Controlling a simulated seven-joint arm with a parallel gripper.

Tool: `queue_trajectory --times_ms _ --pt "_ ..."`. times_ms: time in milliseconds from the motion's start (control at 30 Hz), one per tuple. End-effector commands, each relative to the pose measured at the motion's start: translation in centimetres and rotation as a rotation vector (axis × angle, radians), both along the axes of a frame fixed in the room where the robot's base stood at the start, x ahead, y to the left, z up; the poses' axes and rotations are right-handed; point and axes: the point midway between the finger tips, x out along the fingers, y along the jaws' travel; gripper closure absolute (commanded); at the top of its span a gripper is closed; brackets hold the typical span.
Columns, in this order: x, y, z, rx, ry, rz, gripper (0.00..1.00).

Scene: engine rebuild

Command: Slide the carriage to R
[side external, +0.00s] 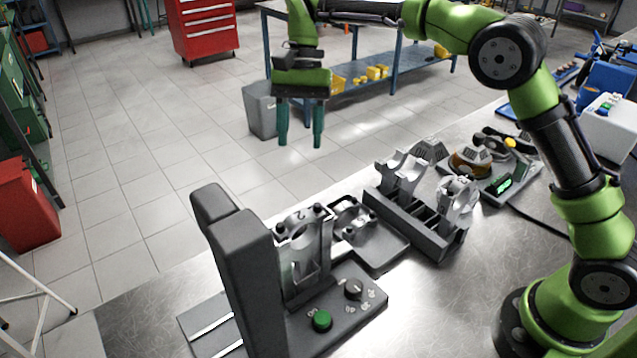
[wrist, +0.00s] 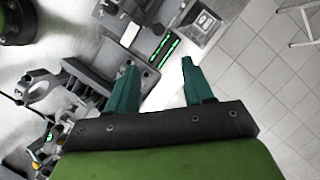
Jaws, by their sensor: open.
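My gripper (side external: 300,144) hangs in the air beyond the bench, fingers pointing down, open and empty. In the wrist view its two teal fingers stand apart (wrist: 160,63), with nothing between them. A dark machine with a tall upright block (side external: 250,285) stands at the front of the bench. Its base carries a green button (side external: 322,319) and a black knob (side external: 353,288) with small marks around it. A metal part marked 2 (side external: 304,245) stands against the block. I cannot tell which part is the carriage, and no R mark is readable. My gripper touches none of these.
A dark slotted rack (side external: 408,226) holding metal parts stands behind the machine. A dark tray (side external: 375,247) with a metal part sits between them. A tool with a green display (side external: 502,185) lies farther right. A grey bin (side external: 261,110) stands on the floor behind my gripper.

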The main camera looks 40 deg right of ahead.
Motion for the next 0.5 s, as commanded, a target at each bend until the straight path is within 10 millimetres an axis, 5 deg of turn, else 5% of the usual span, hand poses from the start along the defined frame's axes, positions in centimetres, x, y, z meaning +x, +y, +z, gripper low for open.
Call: queue_trajectory --times_ms 267,500 --pt "-1.2 0.9 -2.9 0.001 0.019 -0.009 0.48" --pt "-2.6 2.3 -7.8 0.001 0.017 -0.007 0.48"
